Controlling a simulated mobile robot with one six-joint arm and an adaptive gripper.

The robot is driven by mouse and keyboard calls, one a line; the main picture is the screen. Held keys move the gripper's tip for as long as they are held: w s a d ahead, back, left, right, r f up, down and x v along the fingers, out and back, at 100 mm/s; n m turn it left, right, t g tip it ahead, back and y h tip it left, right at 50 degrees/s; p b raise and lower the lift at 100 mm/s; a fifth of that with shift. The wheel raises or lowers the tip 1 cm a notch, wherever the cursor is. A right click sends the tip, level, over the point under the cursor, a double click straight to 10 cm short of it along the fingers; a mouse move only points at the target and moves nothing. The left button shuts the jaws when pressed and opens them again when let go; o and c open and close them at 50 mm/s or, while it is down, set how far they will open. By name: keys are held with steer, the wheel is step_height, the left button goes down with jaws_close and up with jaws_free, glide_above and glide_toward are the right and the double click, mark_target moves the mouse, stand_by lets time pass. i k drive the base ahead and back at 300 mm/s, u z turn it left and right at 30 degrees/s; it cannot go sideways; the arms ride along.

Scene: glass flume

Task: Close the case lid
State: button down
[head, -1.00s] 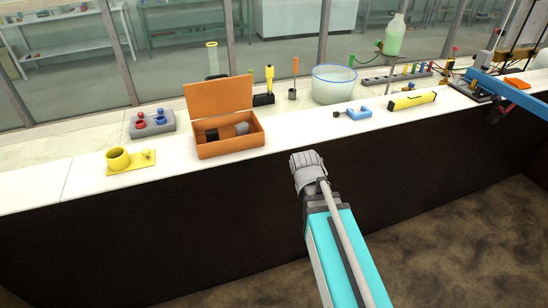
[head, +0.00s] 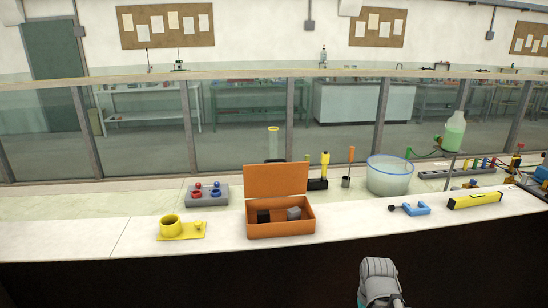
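The orange case (head: 281,228) stands on the white counter, left of the picture's lower middle. Its lid (head: 276,179) is open and stands up at the back, tilted slightly backward. A black block and a grey block (head: 294,213) lie inside the case. My gripper (head: 379,266) is at the bottom of the picture, in front of the counter, to the right of the case and apart from it. Its fingers are too small and foreshortened to tell whether they are open or shut.
A yellow cup on a plate (head: 171,226) and a grey block with red and blue knobs (head: 207,195) stand left of the case. A clear bucket (head: 389,176), a blue clamp (head: 415,209) and a yellow level (head: 475,200) are to its right. Glass panels rise behind the counter.

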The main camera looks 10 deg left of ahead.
mark_target(265, 180)
steer(key=u, duration=1.65)
steer(key=i, duration=0.45)
steer(key=z, duration=1.65)
